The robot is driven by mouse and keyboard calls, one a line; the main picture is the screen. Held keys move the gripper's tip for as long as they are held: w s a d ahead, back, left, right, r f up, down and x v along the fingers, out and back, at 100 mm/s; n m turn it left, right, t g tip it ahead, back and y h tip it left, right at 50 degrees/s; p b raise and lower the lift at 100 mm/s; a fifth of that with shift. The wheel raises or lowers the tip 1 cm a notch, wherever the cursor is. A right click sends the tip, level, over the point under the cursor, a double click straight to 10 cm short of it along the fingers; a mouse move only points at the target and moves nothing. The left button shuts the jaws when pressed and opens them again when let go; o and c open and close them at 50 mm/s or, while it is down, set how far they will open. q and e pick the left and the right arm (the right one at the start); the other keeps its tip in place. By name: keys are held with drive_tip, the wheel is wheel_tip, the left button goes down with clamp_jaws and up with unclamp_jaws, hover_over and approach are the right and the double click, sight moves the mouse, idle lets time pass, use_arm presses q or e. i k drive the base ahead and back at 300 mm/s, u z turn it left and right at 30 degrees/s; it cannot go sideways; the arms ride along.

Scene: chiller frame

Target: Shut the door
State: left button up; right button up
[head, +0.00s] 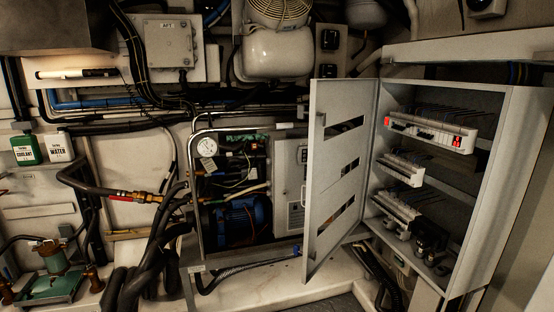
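The grey door (338,170) of an electrical cabinet stands open in the head view. It is hinged on the left side of the cabinet (493,190) and swings out to the left. The door has several slanted dark slots and a small latch at its upper free edge. Inside the open cabinet are rows of breakers and terminals (430,132), with red switches on the top row. Neither of my grippers shows in this view.
Left of the door is a metal-framed unit with a gauge (207,146) and a blue motor (237,218). Hoses and pipes fill the left side. A white tank (277,52) hangs above. A pale ledge (275,290) runs below the door.

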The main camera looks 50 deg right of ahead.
sight(343, 99)
drive_tip(key=i, duration=2.85)
drive_tip(key=z, duration=2.1)
drive_tip(key=k, duration=0.5)
drive_tip(key=z, duration=0.1)
